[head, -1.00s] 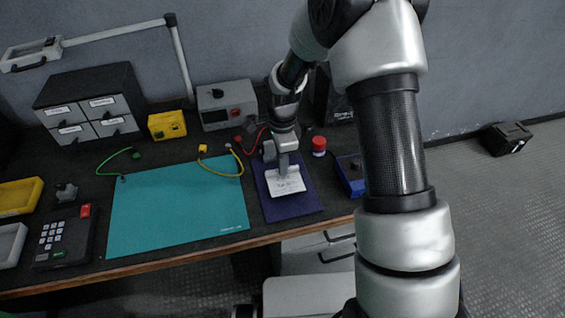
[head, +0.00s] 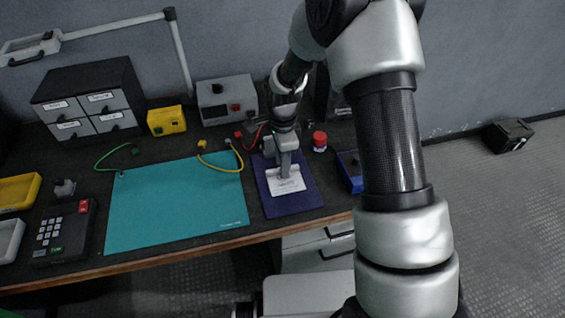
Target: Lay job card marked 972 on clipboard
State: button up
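A white job card (head: 287,184) with small print lies over the dark blue clipboard (head: 293,205), near its middle. The number on the card is too small to read. My gripper (head: 285,172) points down at the card's upper middle, its fingertips at the card. I cannot tell whether the fingers pinch the card or only touch it. The card looks flat on or just above the board. The clipboard's top end is partly hidden by my gripper.
A teal mat (head: 178,205) lies left of the clipboard. A red-capped jar (head: 319,141) and a blue box (head: 350,172) stand to the right. A grey meter (head: 228,99), a yellow box (head: 166,120) and a drawer cabinet (head: 90,100) stand behind. Red and yellow leads lie near the gripper.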

notch_tip(320, 180, up, 17)
jog(key=p, duration=0.3)
jog(key=s+d+r+n+t, duration=0.1)
jog(key=s+d+r+n, duration=0.3)
jog(key=r, duration=0.3)
jog(key=s+d+r+n+t, duration=0.2)
jog(key=s+d+r+n, duration=0.15)
jog(key=s+r, duration=0.35)
jog(key=s+d+r+n+t, duration=0.25)
jog(key=s+n, duration=0.55)
jog(key=s, duration=0.5)
notch_tip(320, 180, up, 15)
jog(key=p, duration=1.5)
jog(key=shift+d, duration=0.15)
jog(key=shift+w, duration=0.1)
